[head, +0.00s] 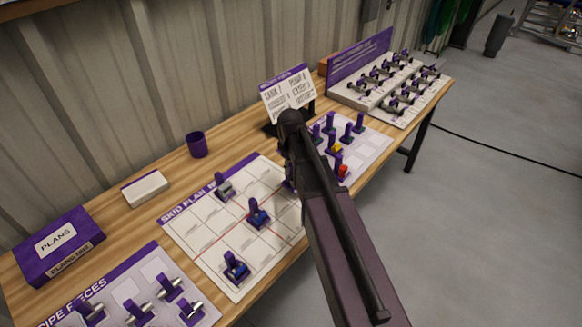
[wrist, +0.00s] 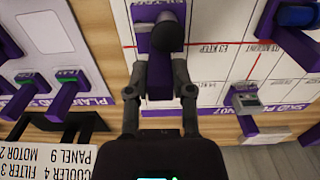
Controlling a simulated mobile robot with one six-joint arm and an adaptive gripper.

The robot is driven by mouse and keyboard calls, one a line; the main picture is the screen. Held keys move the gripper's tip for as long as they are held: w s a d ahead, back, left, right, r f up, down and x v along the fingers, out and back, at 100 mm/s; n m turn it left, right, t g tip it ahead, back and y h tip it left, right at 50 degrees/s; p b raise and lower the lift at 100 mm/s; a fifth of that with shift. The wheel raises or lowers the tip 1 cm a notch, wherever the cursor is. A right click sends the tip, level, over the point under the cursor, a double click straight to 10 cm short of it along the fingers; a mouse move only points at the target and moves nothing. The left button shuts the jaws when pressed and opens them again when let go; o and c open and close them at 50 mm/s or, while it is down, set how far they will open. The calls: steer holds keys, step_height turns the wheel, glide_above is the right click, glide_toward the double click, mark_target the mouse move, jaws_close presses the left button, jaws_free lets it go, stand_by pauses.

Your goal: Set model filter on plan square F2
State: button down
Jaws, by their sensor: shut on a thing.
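In the wrist view my gripper (wrist: 160,88) is shut on a model with a purple handle and a dark rounded body (wrist: 168,28); I take it as the model filter. It is over the white plan board (wrist: 222,45), at a red line; whether it touches the board I cannot tell. In the head view my arm hides the gripper and the held model at the right end of the plan board (head: 204,238). Square F2's label is not readable, and the held model covers part of the board.
The plan board bears a grey model (head: 223,186), a blue model (head: 258,214) and a dark blue model (head: 236,267). A board of several models (head: 372,150) lies to the right. A sign (head: 288,92) stands behind my arm. A purple cup (head: 196,144) stands at the back.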

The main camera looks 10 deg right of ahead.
steer(key=shift+f+b, duration=0.7)
steer(key=shift+f, duration=0.15)
steer(key=shift+f+b, duration=0.65)
steer(key=shift+f, duration=0.05)
stand_by(0.9)
steer(key=shift+c, duration=2)
jaws_free()
steer(key=shift+r+p, duration=0.7)
steer(key=shift+r, duration=0.05)
steer(key=shift+r+p, duration=3.4)
